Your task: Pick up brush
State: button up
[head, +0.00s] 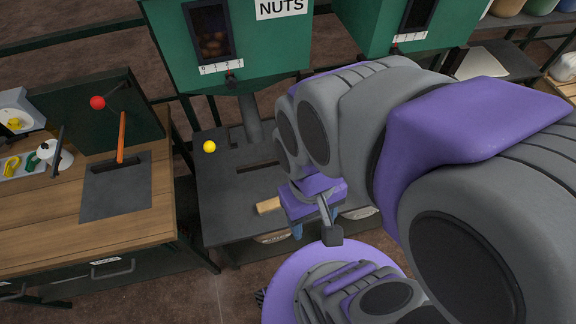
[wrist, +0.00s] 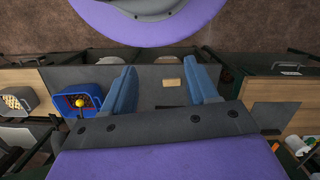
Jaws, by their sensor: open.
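A small wooden piece, which looks like the brush (head: 268,206), lies on the dark grey table below the green hopper, left of my gripper (head: 316,222) in the head view. Its right end is hidden behind my gripper, and bristles are not visible. In the wrist view the brush (wrist: 172,82) is a small tan block between the lines of the two blue fingers, nearer the right one. My gripper (wrist: 157,74) is open and empty, with the fingers apart from the brush. I cannot tell its exact height above the table.
The dark table (head: 225,190) has a slot and a yellow ball knob (head: 209,146). The green NUTS hopper (head: 235,50) stands behind it. A wooden workbench (head: 60,220) is at left, with a red ball (head: 97,102) and an orange bar (head: 121,137). A blue crate (wrist: 72,92) shows in the wrist view.

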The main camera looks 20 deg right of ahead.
aim_at(270, 206)
jog(key=j+z, duration=0.75)
jog(key=j, duration=0.2)
jog(key=j+z, duration=0.4)
jog(key=k+j+z, duration=0.2)
jog(key=j+z, duration=0.15)
jog(key=j, duration=0.1)
